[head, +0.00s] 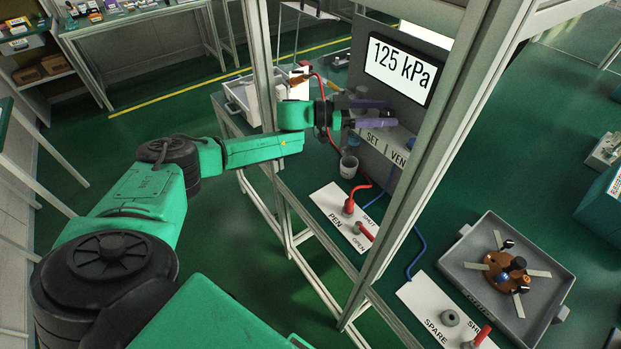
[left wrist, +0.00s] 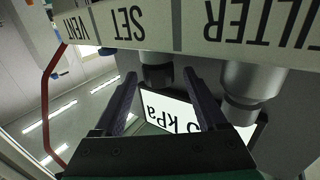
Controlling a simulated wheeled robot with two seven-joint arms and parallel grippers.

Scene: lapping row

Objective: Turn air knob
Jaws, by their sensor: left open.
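The dark air knob (left wrist: 157,75) shows in the left wrist view, next to the word SET on a pale label strip (left wrist: 130,25). My left gripper (left wrist: 158,82) is open, with one finger on each side of the knob in that view; I cannot tell whether either finger touches it. In the head view my left gripper (head: 388,113) reaches through the frame to the grey panel, above the SET label (head: 372,137), and hides much of what is behind it. The gauge display (head: 402,71) reads 125 kPa. My right gripper is not in view.
A grey cylinder (left wrist: 245,90) stands beside the knob near the FILTER label. A metal post (head: 425,150) rises close to my arm. A grey tray (head: 506,280) holds a brown fixture at the right.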

